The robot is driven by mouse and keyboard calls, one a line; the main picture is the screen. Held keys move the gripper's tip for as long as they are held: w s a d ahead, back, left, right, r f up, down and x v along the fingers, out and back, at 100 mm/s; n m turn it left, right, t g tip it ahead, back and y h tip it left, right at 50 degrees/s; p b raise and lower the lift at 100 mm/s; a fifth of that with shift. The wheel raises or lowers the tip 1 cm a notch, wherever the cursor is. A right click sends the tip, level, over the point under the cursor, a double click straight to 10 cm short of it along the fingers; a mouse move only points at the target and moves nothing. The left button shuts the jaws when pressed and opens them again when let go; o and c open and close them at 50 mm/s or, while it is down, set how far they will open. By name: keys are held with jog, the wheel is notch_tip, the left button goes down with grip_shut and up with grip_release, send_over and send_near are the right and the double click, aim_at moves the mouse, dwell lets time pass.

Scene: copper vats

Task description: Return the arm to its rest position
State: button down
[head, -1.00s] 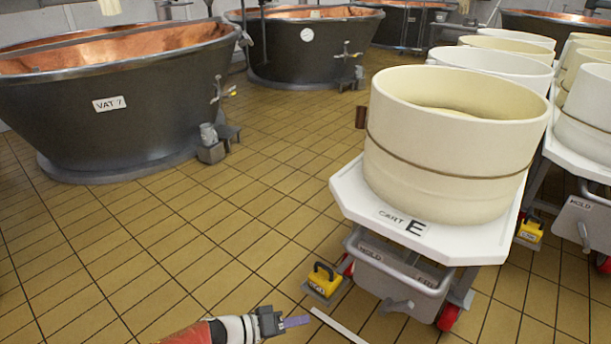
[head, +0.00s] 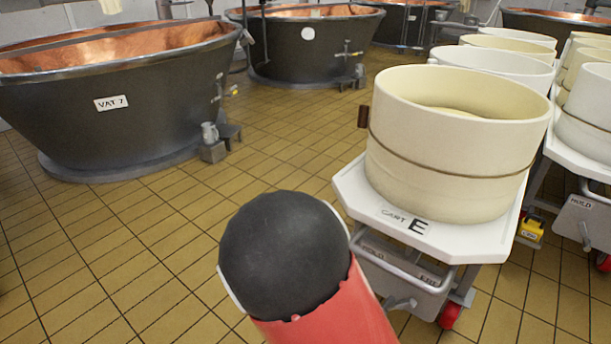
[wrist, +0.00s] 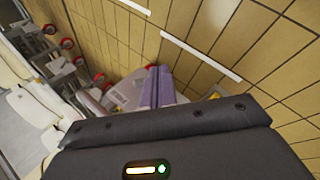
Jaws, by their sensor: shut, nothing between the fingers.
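My gripper (wrist: 155,88) shows in the wrist view, with its two purple fingers closed together and nothing between them. Behind the fingers are the tiled floor and a blurred grey and pink shape that I cannot make out. In the head view a dark rounded joint and red link of my arm fill the lower middle, and my gripper is out of sight there.
Cart E (head: 375,215) stands right of my arm and carries a cream mould (head: 450,150). Vat 7 (head: 110,120) is at the left and another copper vat (head: 308,55) stands behind. More carts with moulds line the right. Tiled floor (head: 120,250) is clear at left.

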jog(key=s+d+r+t+y, duration=0.3)
jog(key=s+d+r, duration=0.2)
jog(key=r, duration=0.6)
jog(key=s+d+r+n+t+y, duration=0.1)
jog(key=s+d+r+t+y, duration=0.2)
jog(key=r, duration=0.8)
jog(key=s+d+y, duration=0.1)
jog(key=s+d, duration=0.1)
jog(key=s, duration=0.1)
jog(key=shift+d+r+n+t+p, duration=0.2)
jog(key=shift+d+n+t+p, duration=0.1)
jog(key=shift+d+t+p, duration=0.1)
